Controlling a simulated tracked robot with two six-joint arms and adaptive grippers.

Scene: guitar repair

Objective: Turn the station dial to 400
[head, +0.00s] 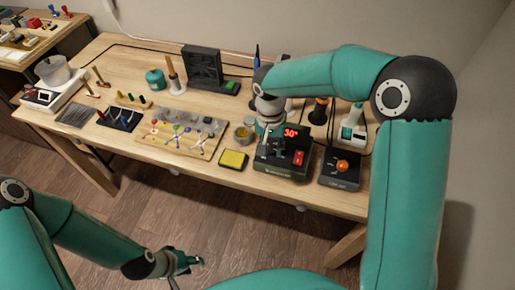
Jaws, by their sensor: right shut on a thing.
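The soldering station (281,168) is a dark box near the right front of the workbench. Its red display (291,132) appears to read 30°, though the digits are small and partly covered. A red switch (299,158) is on its front right. My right gripper (267,150) points down at the left part of the station's front and is shut on the station dial, which the fingers hide. My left gripper (190,262) hangs low over the floor, in front of the bench and away from the station; its fingers are too small to judge.
A box with an orange knob (342,166) stands right of the station. A yellow sponge tray (233,159) and a small round tin (243,134) are at its left. A wooden board with coloured wires (181,138) lies further left. The floor in front is clear.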

